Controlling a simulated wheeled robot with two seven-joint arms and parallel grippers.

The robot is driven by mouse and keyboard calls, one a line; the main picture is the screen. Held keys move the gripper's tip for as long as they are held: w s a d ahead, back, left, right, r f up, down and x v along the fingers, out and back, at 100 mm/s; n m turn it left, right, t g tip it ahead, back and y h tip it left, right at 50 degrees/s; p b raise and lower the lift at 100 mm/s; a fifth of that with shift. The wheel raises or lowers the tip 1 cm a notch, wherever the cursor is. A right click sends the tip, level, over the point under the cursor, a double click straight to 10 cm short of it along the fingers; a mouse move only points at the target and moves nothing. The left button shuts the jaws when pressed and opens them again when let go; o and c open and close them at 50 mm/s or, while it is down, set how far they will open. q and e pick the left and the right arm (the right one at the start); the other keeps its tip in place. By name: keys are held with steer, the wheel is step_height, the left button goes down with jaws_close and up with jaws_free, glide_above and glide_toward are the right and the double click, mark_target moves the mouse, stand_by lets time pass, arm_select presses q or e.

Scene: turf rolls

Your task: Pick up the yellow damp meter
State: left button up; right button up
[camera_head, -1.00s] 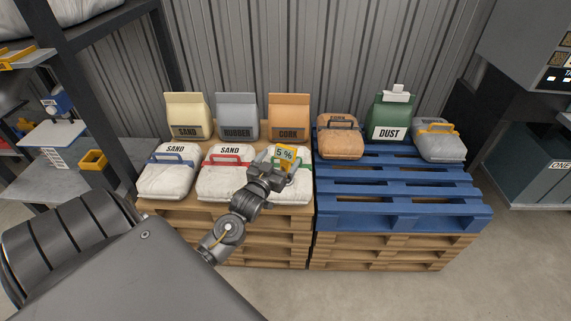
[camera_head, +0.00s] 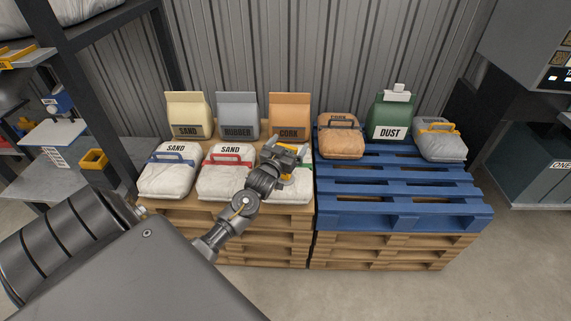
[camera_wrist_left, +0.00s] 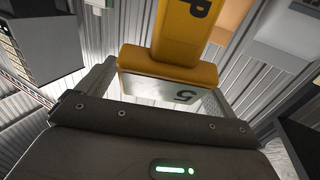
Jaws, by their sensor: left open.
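The yellow damp meter (camera_wrist_left: 190,62) fills the upper middle of the left wrist view, with a pale display reading 5 facing the camera. In the head view only yellow bits of it (camera_head: 284,147) show behind my left gripper, at a white bag with a green handle (camera_head: 295,187). My left gripper (camera_head: 285,155) is open, and in the left wrist view its two fingers (camera_wrist_left: 160,92) stand on either side of the meter's display end. I cannot tell whether they touch it. My right gripper is out of view.
White sand bags with blue (camera_head: 167,175) and red handles (camera_head: 225,175) lie left of the gripper. Upright sand, rubber and cork bags stand behind. A blue pallet (camera_head: 390,190) at right holds more containers. A dark shelf rack (camera_head: 100,90) stands at left.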

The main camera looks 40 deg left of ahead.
arm_select(q)
steer(key=shift+c, duration=0.3)
steer(key=c, duration=1.7)
steer(key=shift+r, duration=0.1)
